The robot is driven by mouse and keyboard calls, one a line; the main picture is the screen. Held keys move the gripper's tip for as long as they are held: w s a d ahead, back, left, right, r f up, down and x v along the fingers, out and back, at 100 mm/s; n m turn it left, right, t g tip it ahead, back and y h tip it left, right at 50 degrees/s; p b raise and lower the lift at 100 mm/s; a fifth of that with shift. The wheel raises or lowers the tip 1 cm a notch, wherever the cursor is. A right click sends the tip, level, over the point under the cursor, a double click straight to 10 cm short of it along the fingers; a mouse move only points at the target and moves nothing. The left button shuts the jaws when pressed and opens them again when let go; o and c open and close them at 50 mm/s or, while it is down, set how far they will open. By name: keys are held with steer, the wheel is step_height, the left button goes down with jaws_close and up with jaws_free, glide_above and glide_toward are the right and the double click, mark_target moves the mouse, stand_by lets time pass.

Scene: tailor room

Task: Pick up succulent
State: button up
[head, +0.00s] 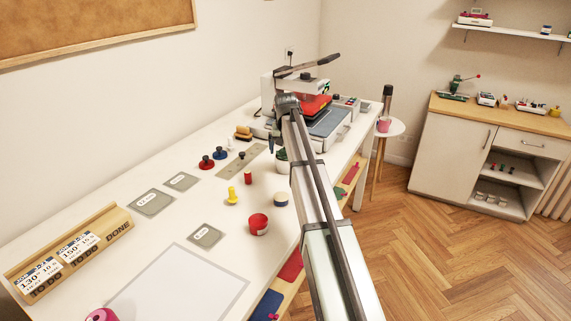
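A small pot with dark green on top (282,161), which looks like the succulent, stands on the white table just left of my arm. My arm hides its right side. My arm reaches from the bottom of the picture up over the table's right part. A narrow dark part that looks like a finger of my gripper (271,144) hangs just above and left of the pot. The rest of the gripper is hidden or too small to make out, so its opening and any contact with the pot cannot be told.
A heat press (325,115) stands behind my arm. Left of the pot are a yellow pawn-like piece (232,196), a red cup (259,224) and a round blue-and-cream item (281,199). Grey mats (151,203) lie further left. A wooden job rack (65,255) sits front left.

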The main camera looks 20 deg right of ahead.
steer(key=shift+w+x, duration=0.2)
steer(key=shift+x, duration=2.5)
steer(key=shift+a, duration=0.15)
steer(key=c, duration=1)
